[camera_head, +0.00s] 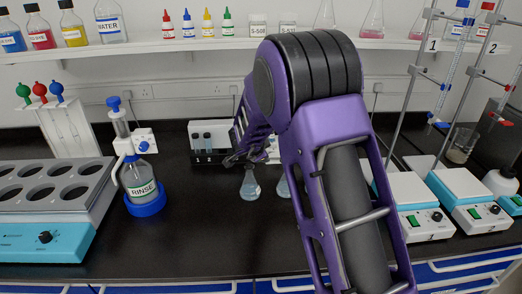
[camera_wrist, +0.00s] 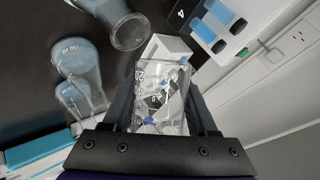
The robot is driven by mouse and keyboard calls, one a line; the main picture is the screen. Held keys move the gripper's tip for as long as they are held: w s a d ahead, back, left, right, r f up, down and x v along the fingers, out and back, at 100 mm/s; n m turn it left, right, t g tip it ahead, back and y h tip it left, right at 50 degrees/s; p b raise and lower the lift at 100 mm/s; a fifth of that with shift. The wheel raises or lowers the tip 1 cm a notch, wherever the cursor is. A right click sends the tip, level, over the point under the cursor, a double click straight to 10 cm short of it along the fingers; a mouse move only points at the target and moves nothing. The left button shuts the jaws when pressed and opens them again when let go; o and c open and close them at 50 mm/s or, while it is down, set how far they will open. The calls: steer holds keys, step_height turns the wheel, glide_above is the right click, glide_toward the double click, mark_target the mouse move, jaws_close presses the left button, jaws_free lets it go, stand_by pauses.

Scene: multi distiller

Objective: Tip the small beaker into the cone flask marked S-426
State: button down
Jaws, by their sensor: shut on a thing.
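My gripper (camera_head: 246,158) is at the end of the purple arm, over the middle of the bench. In the wrist view its fingers are shut on a small clear beaker (camera_wrist: 158,88) with printed marks; I cannot tell whether it holds liquid. In the head view I cannot make the beaker out. A cone flask (camera_head: 250,186) with pale blue liquid stands below the gripper. A second flask (camera_head: 283,188) is partly hidden by my arm. In the wrist view one flask (camera_wrist: 127,32) is near the beaker and another (camera_wrist: 76,60) lies farther left. No S-426 mark is readable.
A rack of vials (camera_head: 208,138) stands behind the flasks. A rinse bottle (camera_head: 140,178) and a block with round holes (camera_head: 50,190) are at left. Stirrers (camera_head: 468,190) and burette stands (camera_head: 408,90) are at right. The front middle-left bench is clear.

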steer(key=shift+d+f+n+h, duration=0.15)
steer(key=shift+f+n+h, duration=0.3)
steer(key=shift+h, duration=0.45)
steer(key=shift+s+d+f+n+h, duration=0.1)
steer(key=shift+d+f+n+h, duration=0.15)
steer(key=shift+n+h, duration=0.3)
steer(key=shift+d+f+n+h, duration=0.25)
steer(key=shift+n+h, duration=0.05)
steer(key=shift+h, duration=0.35)
steer(key=shift+s+d+f+n+h, duration=0.15)
steer(key=shift+d+n+h, duration=0.15)
steer(key=shift+n+h, duration=0.25)
steer(key=shift+w+d+f+n+h, duration=0.15)
steer(key=shift+d+n+h, duration=0.2)
steer(key=shift+h, duration=0.3)
steer(key=shift+s, duration=0.1)
